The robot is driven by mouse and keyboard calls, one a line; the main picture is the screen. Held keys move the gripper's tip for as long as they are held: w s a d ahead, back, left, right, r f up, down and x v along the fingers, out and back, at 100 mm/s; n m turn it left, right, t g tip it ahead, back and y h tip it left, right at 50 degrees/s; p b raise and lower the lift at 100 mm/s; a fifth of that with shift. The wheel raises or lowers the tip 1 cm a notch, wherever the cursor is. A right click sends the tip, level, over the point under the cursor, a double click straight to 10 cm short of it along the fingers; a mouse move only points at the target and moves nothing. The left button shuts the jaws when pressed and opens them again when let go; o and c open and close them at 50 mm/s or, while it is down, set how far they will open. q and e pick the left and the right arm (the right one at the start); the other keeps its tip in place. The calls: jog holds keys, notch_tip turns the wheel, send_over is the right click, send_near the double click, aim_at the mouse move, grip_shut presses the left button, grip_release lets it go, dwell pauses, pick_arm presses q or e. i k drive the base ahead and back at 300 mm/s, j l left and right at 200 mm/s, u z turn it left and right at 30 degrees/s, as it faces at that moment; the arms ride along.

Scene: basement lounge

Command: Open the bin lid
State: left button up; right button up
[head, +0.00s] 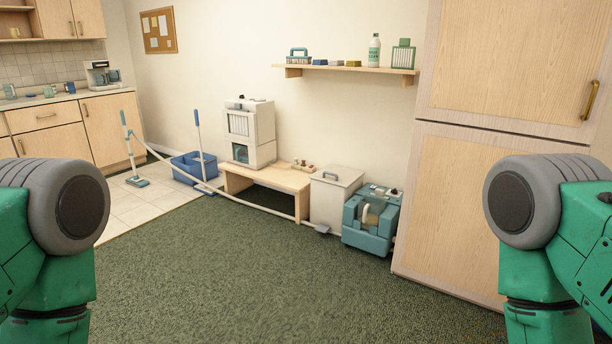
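A white bin (329,207) stands on the green carpet against the far wall. Its flat lid (337,177) looks closed, with a small dark handle on top. A grey pedal-like piece (323,229) shows at its base in front. Green and grey links of my two arms show at the left and right edges of the head view. Neither of my grippers is in view, and nothing of mine is near the bin.
A low wooden bench (268,184) with a white machine (249,133) stands left of the bin. A teal machine (371,219) stands close on its right, then a tall wooden cabinet (456,203). A pale hose (253,205) runs along the floor. The carpet (250,280) in front is clear.

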aim_at(335, 175)
jog(key=i, duration=2.45)
jog(key=i+z, duration=0.2)
jog(key=i, duration=0.3)
jog(key=i+j+z, duration=0.15)
jog(key=i, duration=0.35)
jog(key=i+j+z, duration=0.2)
jog(key=i, duration=0.25)
jog(key=i+j+z, duration=0.15)
jog(key=i+j, duration=0.15)
jog(key=i, duration=0.2)
jog(key=i+j+z, duration=0.45)
jog(key=i+j, duration=0.05)
jog(key=i, duration=0.1)
